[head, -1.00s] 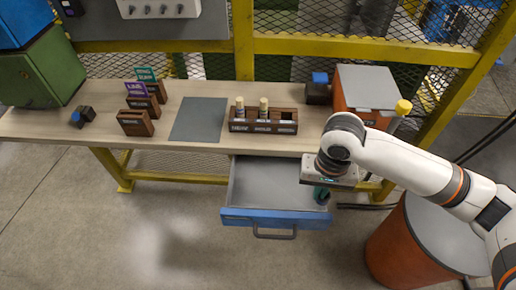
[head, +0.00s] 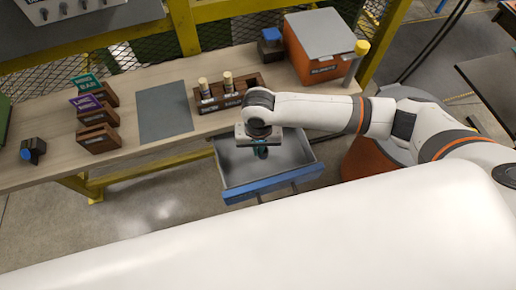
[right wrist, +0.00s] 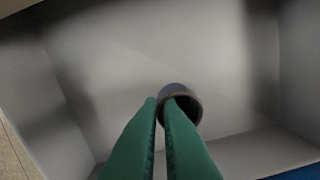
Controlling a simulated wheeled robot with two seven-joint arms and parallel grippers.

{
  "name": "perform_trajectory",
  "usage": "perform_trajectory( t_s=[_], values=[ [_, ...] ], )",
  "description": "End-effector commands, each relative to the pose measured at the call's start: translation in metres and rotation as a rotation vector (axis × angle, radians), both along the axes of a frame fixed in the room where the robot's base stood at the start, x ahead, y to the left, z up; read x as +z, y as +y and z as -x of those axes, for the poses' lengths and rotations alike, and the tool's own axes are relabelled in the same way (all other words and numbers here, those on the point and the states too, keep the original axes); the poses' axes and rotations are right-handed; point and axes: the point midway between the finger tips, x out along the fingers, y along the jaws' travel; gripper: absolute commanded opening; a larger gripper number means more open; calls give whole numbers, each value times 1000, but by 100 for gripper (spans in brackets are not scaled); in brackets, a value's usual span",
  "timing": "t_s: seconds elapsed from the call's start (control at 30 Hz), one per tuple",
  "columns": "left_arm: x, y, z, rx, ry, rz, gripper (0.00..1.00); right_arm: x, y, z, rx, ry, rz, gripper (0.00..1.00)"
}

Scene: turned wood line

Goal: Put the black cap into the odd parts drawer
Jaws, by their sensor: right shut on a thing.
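The blue-fronted drawer (head: 250,188) under the bench is pulled open, and its grey inside looks empty. My right gripper (head: 261,152) points down over the drawer's middle. In the right wrist view its green fingers (right wrist: 160,102) are shut on the black cap (right wrist: 196,107), a dark round ring at the fingertips. The cap hangs over the grey drawer floor (right wrist: 120,70); how high cannot be told. In the head view the cap is too small and covered to make out. My left gripper is not in view.
On the bench (head: 60,172) are a dark wooden rack (head: 236,100) with two pegs, a grey mat (head: 165,112), wooden card holders (head: 98,138) and a blue-topped black block (head: 32,150). An orange box (head: 320,66) with a grey lid stands at the back right.

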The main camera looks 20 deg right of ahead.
Motion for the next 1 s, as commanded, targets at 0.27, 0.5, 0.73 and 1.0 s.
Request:
perform_trajectory(
  t_s=[0.27,0.5,0.73,1.0],
  values=[
    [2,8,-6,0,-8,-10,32,-20,0,0,1,-1,0,0],
    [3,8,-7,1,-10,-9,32,-22,0,0,1,0,0,0],
    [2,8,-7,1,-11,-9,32,-22,0,0,1,-1,0,27],
    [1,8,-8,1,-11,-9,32,-18,0,0,2,-2,0,27]
  ],
)
